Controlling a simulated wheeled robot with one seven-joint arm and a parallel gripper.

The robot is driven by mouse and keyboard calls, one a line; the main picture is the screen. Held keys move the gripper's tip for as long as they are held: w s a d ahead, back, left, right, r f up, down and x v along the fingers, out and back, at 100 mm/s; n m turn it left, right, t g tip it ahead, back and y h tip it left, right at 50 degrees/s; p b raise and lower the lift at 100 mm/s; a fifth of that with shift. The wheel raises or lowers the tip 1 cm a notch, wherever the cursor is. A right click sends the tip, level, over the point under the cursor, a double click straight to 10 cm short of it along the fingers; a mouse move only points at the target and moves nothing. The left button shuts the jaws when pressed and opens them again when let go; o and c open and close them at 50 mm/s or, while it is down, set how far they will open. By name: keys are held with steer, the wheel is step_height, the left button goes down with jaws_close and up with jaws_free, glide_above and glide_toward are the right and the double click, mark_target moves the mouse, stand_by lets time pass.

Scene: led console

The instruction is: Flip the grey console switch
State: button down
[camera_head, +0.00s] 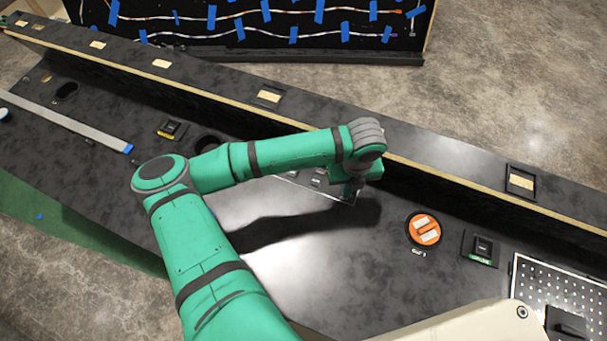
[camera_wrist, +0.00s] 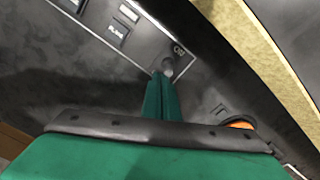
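A grey switch panel (camera_head: 338,193) lies on the dark console, partly hidden behind my arm and gripper. In the wrist view the panel (camera_wrist: 97,30) shows rectangular switches (camera_wrist: 117,30) and, near its corner, a small round grey switch (camera_wrist: 168,67). My gripper (camera_head: 348,192) points down at the panel's right end. In the wrist view its green fingers (camera_wrist: 161,78) are together, with no visible gap, and their tips appear right by the round grey switch. I cannot tell whether they touch it. Nothing shows held.
A raised dark ledge (camera_head: 450,160) with a pale edge runs behind the panel. To the right are an orange round dial (camera_head: 424,229), a black switch (camera_head: 481,248) and a perforated plate (camera_head: 560,290). A grey strip (camera_head: 70,122) lies at left. The console front is clear.

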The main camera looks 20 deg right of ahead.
steer(key=shift+w+d, duration=0.15)
steer(key=shift+w, duration=0.05)
steer(key=shift+r, duration=0.15)
step_height(320, 180, up, 7)
steer(key=shift+s+a, duration=0.25)
steer(key=shift+s, duration=0.15)
stand_by(0.6)
stand_by(0.5)
